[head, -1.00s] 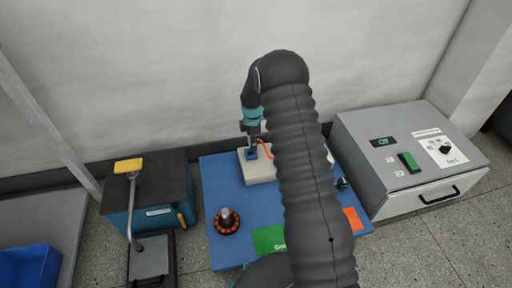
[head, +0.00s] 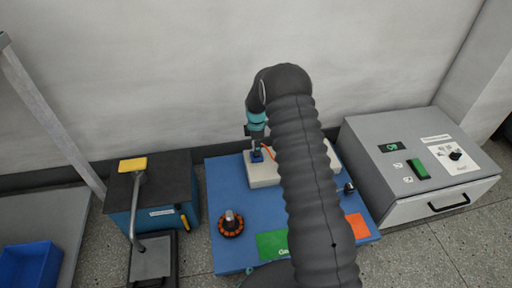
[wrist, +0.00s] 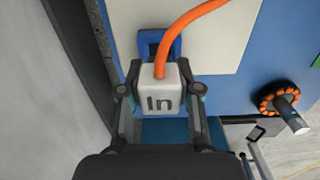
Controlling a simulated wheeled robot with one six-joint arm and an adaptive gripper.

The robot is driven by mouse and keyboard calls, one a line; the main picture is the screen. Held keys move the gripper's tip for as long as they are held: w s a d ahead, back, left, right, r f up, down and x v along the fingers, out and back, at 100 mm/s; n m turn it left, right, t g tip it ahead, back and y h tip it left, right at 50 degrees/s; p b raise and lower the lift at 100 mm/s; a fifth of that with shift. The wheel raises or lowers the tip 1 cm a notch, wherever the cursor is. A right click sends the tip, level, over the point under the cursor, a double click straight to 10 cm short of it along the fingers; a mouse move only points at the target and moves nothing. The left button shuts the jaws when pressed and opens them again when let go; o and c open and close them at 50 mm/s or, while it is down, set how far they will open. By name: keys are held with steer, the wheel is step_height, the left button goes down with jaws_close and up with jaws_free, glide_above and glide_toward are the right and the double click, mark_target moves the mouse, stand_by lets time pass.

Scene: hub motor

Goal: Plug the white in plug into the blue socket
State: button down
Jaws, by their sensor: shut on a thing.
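The white plug (wrist: 146,88), marked "In" with an orange cable out of its top, is between the fingers of my gripper (wrist: 160,92) in the wrist view. My gripper is shut on it. The blue socket (wrist: 174,48) shows just beyond the plug, which covers its lower part. In the head view my gripper (head: 256,138) is right above the blue socket (head: 257,156) on the pale box. The plug is too small to make out there. I cannot tell whether the plug is inside the socket or only over it.
The pale box (head: 262,176) sits on a blue board (head: 225,256) with an orange-ringed hub motor (head: 231,224) and a green patch (head: 271,244). A grey control box (head: 410,155) stands right. A dark-topped teal box (head: 170,188) stands left. My arm hides the board's middle.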

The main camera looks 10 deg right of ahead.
steer(key=shift+f, duration=0.15)
steer(key=shift+f+b, duration=0.4)
steer(key=shift+b, duration=0.05)
steer(key=shift+f, duration=0.15)
steer(key=shift+f+b, duration=0.3)
steer(key=shift+b, duration=0.05)
steer(key=shift+f, duration=0.1)
stand_by(0.4)
steer(key=shift+f, duration=0.15)
steer(key=shift+f+b, duration=0.2)
steer(key=shift+b, duration=0.15)
stand_by(0.6)
steer(key=c, duration=0.7)
jaws_free()
